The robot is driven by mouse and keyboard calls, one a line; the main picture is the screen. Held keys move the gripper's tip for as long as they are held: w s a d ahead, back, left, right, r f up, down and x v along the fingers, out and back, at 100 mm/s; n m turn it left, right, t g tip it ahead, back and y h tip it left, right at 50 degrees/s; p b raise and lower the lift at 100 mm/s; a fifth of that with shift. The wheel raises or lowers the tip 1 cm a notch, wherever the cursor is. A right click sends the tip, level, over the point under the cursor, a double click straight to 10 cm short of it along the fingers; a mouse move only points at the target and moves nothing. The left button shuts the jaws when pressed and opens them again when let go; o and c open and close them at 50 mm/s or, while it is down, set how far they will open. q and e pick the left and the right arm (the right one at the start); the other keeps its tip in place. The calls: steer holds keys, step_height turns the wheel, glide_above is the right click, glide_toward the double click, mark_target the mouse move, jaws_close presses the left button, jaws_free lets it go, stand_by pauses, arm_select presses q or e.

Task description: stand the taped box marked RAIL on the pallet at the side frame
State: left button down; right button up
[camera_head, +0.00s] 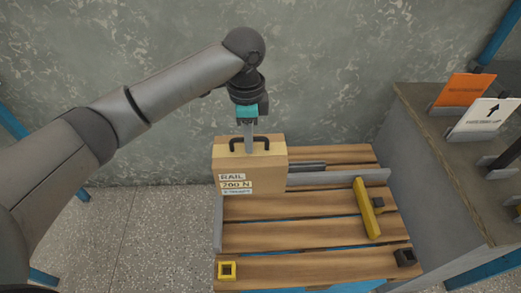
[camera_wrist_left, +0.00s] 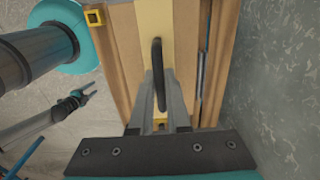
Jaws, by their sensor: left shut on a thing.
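The RAIL box (camera_head: 250,175) is a tan taped box with a white label and a dark handle on top. It is upright at the back left corner of the wooden pallet (camera_head: 290,238). I cannot tell whether its base touches the boards. My left gripper (camera_head: 250,148) is shut on the box's handle from above; the wrist view shows the fingers (camera_wrist_left: 160,105) around the handle (camera_wrist_left: 158,70). A low grey side frame (camera_head: 217,228) runs along the pallet's left edge. In the wrist view a small gripper (camera_wrist_left: 84,93), apparently my right one, shows two separated fingers with nothing between them.
A grey rail (camera_head: 345,177) lies behind a yellow bar (camera_head: 367,208) on the pallet. A yellow corner socket (camera_head: 227,270) and a black one (camera_head: 405,257) mark the front. A bench (camera_head: 440,170) with signs (camera_head: 465,89) stands right. A wall is behind. The front boards are mostly clear.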

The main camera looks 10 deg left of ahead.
arm_select(q)
step_height(320, 180, down, 4)
steer(key=shift+w+f+b, duration=0.1)
steer(key=shift+f+b, duration=0.1)
steer(key=shift+b, duration=0.65)
step_height(320, 180, down, 4)
steer(key=shift+f+b, duration=0.1)
steer(key=shift+b, duration=0.8)
steer(key=shift+f+b, duration=0.65)
steer(key=shift+f, duration=0.85)
steer(key=shift+f+b, duration=0.95)
steer(key=shift+f, duration=1.1)
steer(key=shift+f+b, duration=0.4)
steer(key=shift+f, duration=0.45)
arm_select(e)
steer(key=w+a+r+t, duration=0.1)
steer(key=w+a+r, duration=0.4)
steer(key=w+r, duration=0.4)
steer(key=shift+a+r+y, duration=0.3)
steer(key=shift+a+r, duration=0.1)
steer(key=shift+r, duration=1.25)
arm_select(q)
steer(key=shift+f, duration=0.1)
